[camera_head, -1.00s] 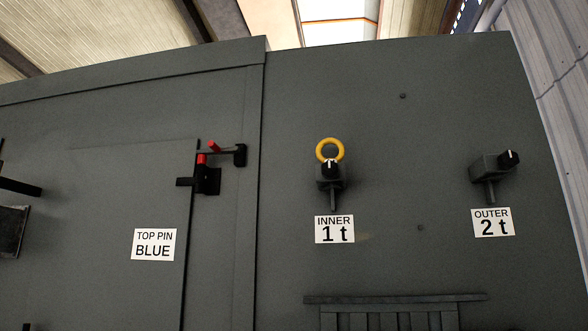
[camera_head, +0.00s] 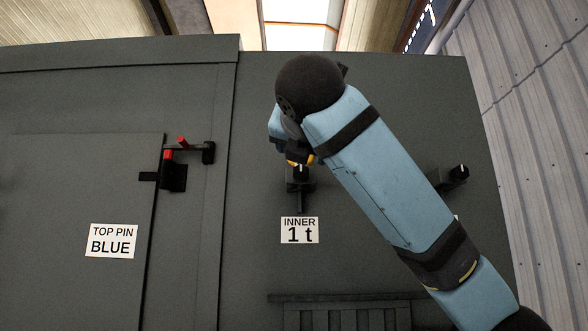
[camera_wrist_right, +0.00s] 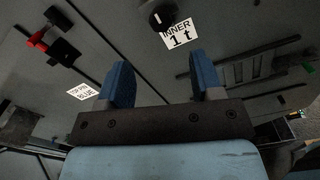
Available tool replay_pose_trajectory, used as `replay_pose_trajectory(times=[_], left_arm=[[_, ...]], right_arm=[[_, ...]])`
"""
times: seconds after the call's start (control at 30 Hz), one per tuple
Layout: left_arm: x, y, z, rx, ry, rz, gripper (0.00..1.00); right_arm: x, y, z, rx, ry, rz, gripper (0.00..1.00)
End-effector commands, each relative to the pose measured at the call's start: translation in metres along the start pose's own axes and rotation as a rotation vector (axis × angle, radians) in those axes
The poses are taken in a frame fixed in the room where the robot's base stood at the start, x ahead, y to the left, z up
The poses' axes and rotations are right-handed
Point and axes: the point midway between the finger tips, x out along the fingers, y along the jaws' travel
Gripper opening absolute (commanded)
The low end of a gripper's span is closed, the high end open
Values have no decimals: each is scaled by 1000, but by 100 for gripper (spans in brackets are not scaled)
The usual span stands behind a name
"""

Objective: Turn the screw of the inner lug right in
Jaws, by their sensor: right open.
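The inner lug (camera_head: 299,187) is a dark bracket on the grey enclosure wall, above the label "INNER 1 t" (camera_head: 300,230). Its screw knob (camera_head: 300,170) is black with a white mark. Only a sliver of its yellow ring shows behind my right arm. In the right wrist view the knob (camera_wrist_right: 160,15) is at the top edge, beyond my right gripper (camera_wrist_right: 161,62). The two blue fingers are open and apart, with nothing between them. In the head view my arm's wrist hides most of this gripper. My left gripper is not in view.
The outer lug (camera_head: 453,178) is partly behind my right arm, and its label is almost fully covered. A door with a red-handled latch (camera_head: 174,170) and a "TOP PIN BLUE" label (camera_head: 111,241) is at the left. A louvred vent (camera_head: 345,312) lies below the inner lug.

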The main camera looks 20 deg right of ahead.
Motion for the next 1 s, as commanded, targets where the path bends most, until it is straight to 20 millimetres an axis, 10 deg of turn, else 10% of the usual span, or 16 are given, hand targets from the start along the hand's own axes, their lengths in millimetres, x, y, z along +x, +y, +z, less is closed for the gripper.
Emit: replay_pose_trajectory(times=[0.5,1.0], left_arm=[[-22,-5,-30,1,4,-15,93],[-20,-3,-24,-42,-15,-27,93]], right_arm=[[103,1,2,1,3,-1,60],[125,0,0,2,0,2,60]])
